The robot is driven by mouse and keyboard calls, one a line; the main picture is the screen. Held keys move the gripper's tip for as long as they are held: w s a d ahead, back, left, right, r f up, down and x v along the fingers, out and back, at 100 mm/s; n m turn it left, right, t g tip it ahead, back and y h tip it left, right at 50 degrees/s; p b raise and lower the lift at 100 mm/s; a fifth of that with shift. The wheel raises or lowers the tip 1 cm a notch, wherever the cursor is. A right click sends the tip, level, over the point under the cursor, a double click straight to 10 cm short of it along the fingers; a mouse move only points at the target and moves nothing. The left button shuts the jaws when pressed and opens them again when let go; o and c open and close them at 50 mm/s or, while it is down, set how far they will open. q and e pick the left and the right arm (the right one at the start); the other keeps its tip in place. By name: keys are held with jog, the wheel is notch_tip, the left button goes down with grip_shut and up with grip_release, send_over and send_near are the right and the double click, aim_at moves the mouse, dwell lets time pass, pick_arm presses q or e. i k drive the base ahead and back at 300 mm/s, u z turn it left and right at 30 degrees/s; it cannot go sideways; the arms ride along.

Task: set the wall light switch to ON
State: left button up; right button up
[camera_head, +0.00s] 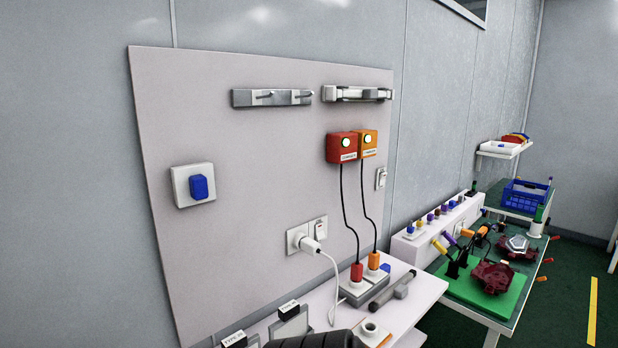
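A small white wall switch (381,178) is mounted near the right edge of the pale wall panel, below and right of the orange box. It is too small to tell which way its rocker is set. Another white switch-like plate (320,229) sits beside the white socket with a plug in it. A white plate with a blue block (199,187) is on the panel's left; I cannot tell whether the block is a plug or a switch. No gripper fingers show. A dark rounded shape at the bottom edge is cut off, and I cannot tell what it is.
A workbench (468,295) with tools stands right. The space before the panel's upper part is clear.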

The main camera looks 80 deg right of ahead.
aim_at(382, 176)
jog(key=z, duration=4.4)
jog(key=i, duration=0.75)
jog(key=u, duration=2.45)
